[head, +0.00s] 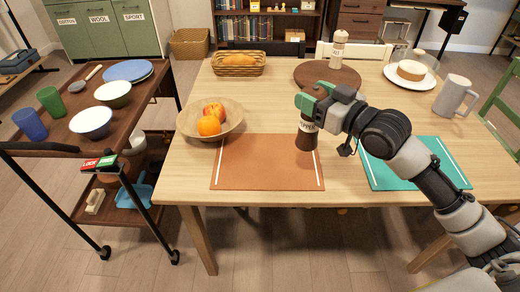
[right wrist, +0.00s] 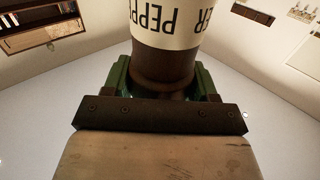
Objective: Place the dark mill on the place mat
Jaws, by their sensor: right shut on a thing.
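The dark mill (head: 306,139) has a brown-black body and a pale label. My right gripper (head: 309,103) is shut on it and holds it upright. In the right wrist view the mill (right wrist: 165,65) sits between the green fingers, its label reading "PEPPER" upside down. In the head view its base overlaps the upper right part of the rust-brown place mat (head: 250,165); I cannot tell whether it touches the mat. A teal place mat (head: 440,160) lies to the right, partly hidden by my right arm. My left gripper is not in view.
A fruit bowl (head: 185,119) stands at the brown mat's upper left corner. A pale mill (head: 339,45) is by the round board (head: 310,73). A cake plate (head: 427,82) and mug (head: 455,95) are right. A cart (head: 150,80) with dishes stands left.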

